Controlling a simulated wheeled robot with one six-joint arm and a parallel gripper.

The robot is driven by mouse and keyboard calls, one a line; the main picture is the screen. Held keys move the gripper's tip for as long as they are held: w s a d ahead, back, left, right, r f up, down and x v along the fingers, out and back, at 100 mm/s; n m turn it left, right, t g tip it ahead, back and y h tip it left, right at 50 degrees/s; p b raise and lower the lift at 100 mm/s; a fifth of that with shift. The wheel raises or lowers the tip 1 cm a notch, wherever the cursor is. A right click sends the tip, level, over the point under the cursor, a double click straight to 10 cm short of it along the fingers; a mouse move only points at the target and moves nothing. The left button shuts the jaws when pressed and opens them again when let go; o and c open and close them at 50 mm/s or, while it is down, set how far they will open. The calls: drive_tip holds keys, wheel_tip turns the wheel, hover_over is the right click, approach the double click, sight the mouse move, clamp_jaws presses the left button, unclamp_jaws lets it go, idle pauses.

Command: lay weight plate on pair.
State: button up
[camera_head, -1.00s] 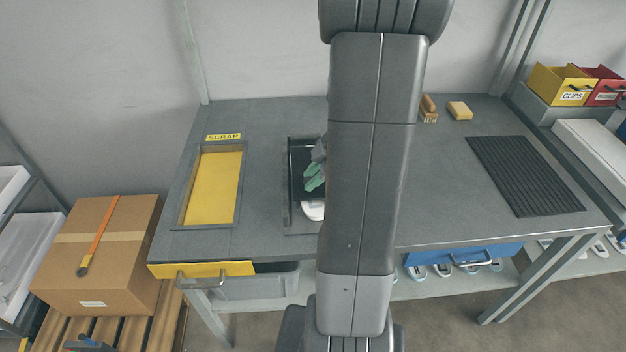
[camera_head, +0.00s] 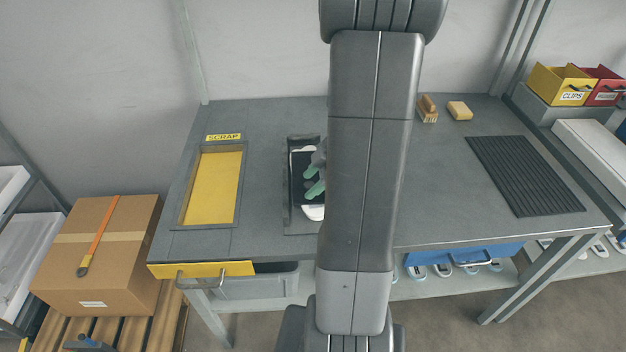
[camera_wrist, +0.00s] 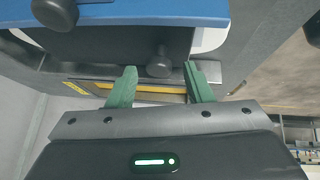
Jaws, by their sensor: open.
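A black slab (camera_head: 300,182) lies left of my arm on the bench in the head view, with white insole (camera_head: 313,212) showing at its near end and more white at its far end. In the wrist view, a black surface with a dark knob (camera_wrist: 158,62) shows, with white (camera_wrist: 211,38) beside it. My gripper (camera_wrist: 162,75) is open and empty, its green fingers apart on either side of the knob's line. The fingers (camera_head: 314,180) also show beside the black slab in the head view. My arm hides the right side of the pair.
A blue slab with another dark knob (camera_wrist: 55,10) fills the top of the wrist view. The yellow scrap opening (camera_head: 212,187) is to the left. A brush (camera_head: 428,110), a tan block (camera_head: 460,110) and a ribbed black mat (camera_head: 525,175) are to the right. The bench between is mostly clear.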

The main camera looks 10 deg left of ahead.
drive_tip(key=v, duration=1.2)
drive_tip(key=x, duration=1.2)
drive_tip(key=shift+f, duration=0.1)
drive_tip(key=shift+w+r, duration=0.1)
drive_tip(key=shift+r, duration=1.35)
